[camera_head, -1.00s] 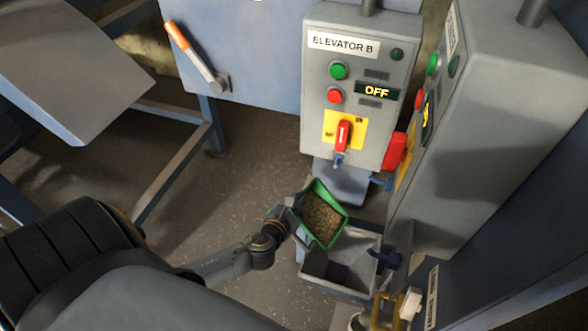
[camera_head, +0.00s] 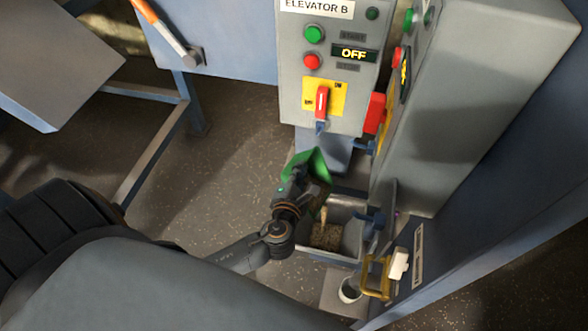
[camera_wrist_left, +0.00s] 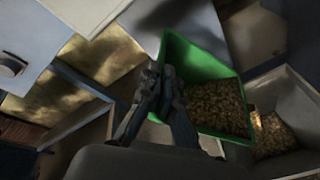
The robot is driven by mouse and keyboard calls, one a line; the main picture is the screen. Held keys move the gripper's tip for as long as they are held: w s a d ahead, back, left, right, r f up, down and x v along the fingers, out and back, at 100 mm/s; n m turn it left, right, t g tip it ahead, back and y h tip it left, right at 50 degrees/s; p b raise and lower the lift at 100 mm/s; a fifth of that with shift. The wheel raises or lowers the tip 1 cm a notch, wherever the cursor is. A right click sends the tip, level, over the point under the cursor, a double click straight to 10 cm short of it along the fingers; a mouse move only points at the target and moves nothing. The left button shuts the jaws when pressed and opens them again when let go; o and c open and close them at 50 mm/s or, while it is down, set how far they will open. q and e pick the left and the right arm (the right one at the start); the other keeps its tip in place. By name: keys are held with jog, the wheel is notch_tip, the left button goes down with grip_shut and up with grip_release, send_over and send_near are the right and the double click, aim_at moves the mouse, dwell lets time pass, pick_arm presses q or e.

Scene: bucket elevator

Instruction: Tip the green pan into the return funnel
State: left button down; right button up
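The green pan (camera_head: 318,162) is tilted over the grey return funnel (camera_head: 352,206) in the head view. Grain-like material slides off its lower edge, and a pile of it (camera_head: 325,236) lies in the funnel. My left gripper (camera_head: 299,178) is at the pan's near left side and hides part of it. In the left wrist view my gripper's fingers (camera_wrist_left: 167,85) are closed on the wall of the pan (camera_wrist_left: 190,58). Granular material still lies in the pan's lower part. My right gripper is not in view.
The Elevator B control box (camera_head: 330,70) stands behind the funnel, its display reading OFF. A second grey cabinet (camera_head: 460,100) stands close on the right. A yellow bracket (camera_head: 378,279) and a white cup (camera_head: 349,289) are near the funnel's front. Open floor lies to the left.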

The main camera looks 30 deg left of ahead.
pick_arm(q)
jog(key=shift+d+r+m+t+y+p, duration=1)
jog(key=shift+d+m, duration=1)
jog(key=shift+d, duration=1.7)
jog(key=a+f+n+h+p, duration=0.1)
jog(key=a, duration=0.2)
jog(key=a+f+n+g+p, duration=0.1)
jog(key=a+n+p, duration=0.1)
jog(key=a, duration=0.1)
jog(key=a+n+g+h+p, duration=0.1)
jog(key=a+n+p, duration=0.1)
jog(key=a, duration=0.2)
jog(key=shift+s+f+h, duration=0.1)
jog(key=shift+f+h, duration=0.2)
jog(key=shift+f, duration=0.1)
jog(key=a+f+n+g+h+b, duration=0.1)
jog(key=a+f+n+h+b, duration=0.5)
jog(key=a+f+n+b, duration=0.5)
jog(key=r+m, duration=0.1)
jog(key=d+r+m, duration=0.1)
jog(key=r+m+p, duration=0.1)
jog(key=shift+d+r, duration=0.3)
jog(key=shift+r, duration=0.05)
